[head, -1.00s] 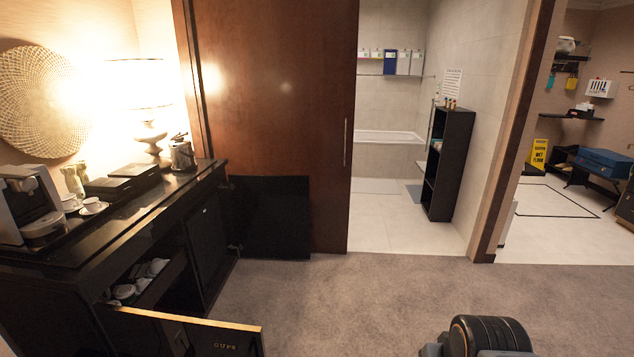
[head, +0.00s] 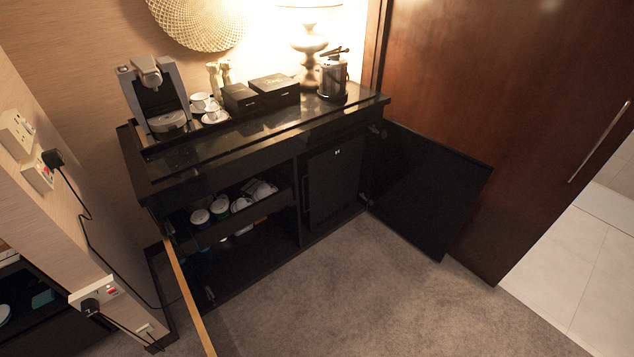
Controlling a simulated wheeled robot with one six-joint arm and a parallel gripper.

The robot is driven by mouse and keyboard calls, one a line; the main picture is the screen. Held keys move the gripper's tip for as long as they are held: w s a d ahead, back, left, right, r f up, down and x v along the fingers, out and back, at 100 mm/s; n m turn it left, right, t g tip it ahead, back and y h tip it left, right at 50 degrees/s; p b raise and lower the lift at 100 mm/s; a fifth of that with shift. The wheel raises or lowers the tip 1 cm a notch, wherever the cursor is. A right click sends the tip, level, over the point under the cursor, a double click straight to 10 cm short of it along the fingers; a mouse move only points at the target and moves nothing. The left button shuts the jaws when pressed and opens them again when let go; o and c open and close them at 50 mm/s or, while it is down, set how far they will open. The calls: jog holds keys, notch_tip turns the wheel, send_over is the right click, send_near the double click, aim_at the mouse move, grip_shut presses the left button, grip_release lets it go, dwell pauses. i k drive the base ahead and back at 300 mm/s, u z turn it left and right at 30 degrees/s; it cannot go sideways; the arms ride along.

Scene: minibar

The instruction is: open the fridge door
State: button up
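The fridge (head: 333,180) is a black box inside the right bay of the dark minibar cabinet. Its front is flat and dark, with a small light mark near the top, and it looks shut. The black cabinet door (head: 425,190) in front of that bay stands swung wide open to the right, near the brown wooden door. A handle on the fridge cannot be made out in the dark. My gripper is not in view.
The cabinet's left bay is open, with cups on a drawer (head: 238,213); its door (head: 184,290) juts out toward me. A coffee machine (head: 155,100), boxes and a lamp stand on top (head: 170,164). Carpet (head: 370,290) before the fridge is clear.

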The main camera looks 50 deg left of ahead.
aim_at(332, 172)
jog(key=u, duration=0.4)
jog(key=i, duration=1.1)
jog(key=u, duration=1.95)
jog(key=i, duration=1)
jog(key=u, duration=0.8)
jog(key=i, duration=0.5)
jog(key=u, duration=0.05)
